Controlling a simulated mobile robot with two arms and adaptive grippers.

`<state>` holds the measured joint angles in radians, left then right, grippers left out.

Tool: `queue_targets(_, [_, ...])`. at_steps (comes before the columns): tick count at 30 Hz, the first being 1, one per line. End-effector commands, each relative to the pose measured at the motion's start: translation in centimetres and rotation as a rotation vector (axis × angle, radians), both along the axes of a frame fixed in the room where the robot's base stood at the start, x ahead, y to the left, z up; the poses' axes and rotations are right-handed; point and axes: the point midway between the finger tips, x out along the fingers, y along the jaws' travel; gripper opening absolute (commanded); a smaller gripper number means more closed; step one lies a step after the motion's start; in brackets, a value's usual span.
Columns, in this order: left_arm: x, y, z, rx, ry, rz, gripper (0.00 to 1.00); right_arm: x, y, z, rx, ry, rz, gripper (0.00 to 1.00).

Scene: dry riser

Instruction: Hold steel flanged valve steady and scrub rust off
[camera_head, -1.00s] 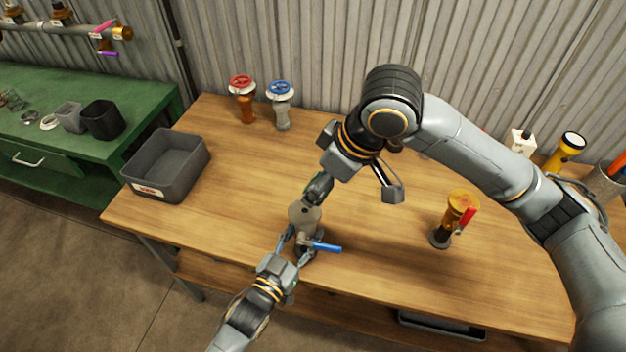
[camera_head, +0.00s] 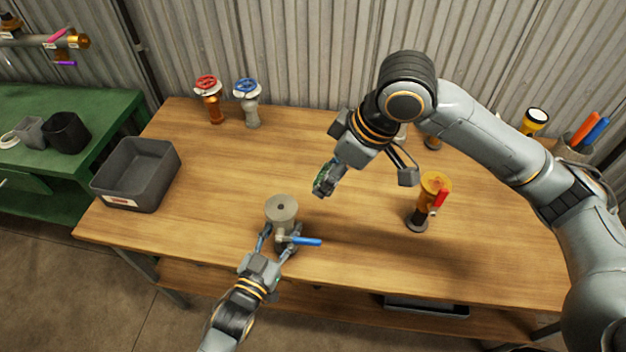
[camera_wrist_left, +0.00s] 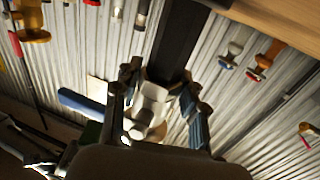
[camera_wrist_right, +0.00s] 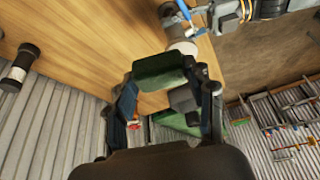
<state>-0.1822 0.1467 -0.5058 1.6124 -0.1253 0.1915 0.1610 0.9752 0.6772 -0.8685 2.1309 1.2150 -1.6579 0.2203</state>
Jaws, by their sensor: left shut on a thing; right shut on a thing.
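The steel flanged valve (camera_head: 282,209) stands upright near the front edge of the bench, its round flange on top and its blue lever (camera_head: 306,241) pointing right. My left gripper (camera_head: 279,240) is shut on the valve's body from the front; the left wrist view shows the pale valve body (camera_wrist_left: 152,104) between the fingers. My right gripper (camera_head: 325,180) is shut on a green scrubbing pad (camera_wrist_right: 158,82) with a dark grey part, held in the air up and right of the valve, apart from it. The valve's lower body is partly hidden by my left fingers.
A grey bin (camera_head: 137,176) stands at the bench's left end. A red-wheel valve (camera_head: 209,101) and a blue-wheel valve (camera_head: 247,103) stand at the back. A rusty yellow valve with a red lever (camera_head: 430,200) stands to the right. The bench's middle left is clear.

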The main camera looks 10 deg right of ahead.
Motion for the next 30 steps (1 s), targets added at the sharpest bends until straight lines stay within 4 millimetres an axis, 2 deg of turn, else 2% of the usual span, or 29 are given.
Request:
queue_targets(3, [0.0, 0.0, 0.0, 0.0, 0.001, 0.0, 0.0, 0.0, 0.0, 0.0, 0.0, 0.0, 0.0, 0.24])
queue_targets(4, [0.0, 0.0, 0.0, 0.0, 0.001, 0.0, 0.48, 0.0, 0.0, 0.0, 0.0, 0.0, 0.0, 0.24])
queue_targets(7, [0.0, 0.0, 0.0, 0.0, 0.001, 0.0, 0.69, 0.0, 0.0, 0.0, 0.0, 0.0, 0.0, 0.24])
queue_targets(16, [0.0, 0.0, 0.0, 0.001, 0.001, 0.0, 0.69, 0.0, 0.0, 0.0, 0.0, 0.0, 0.0, 0.24])
queue_targets(20, [-0.8, 0.5, -0.1, 0.001, 0.002, 0.0, 0.69, 0.0, 0.0, 0.0, 0.0, 0.0, 0.0, 0.24])
queue_targets(30, [-6.5, 4.0, -0.2, 0.002, 0.005, 0.0, 0.69, 0.0, 0.0, 0.0, 0.0, 0.0, 0.0, 0.24])
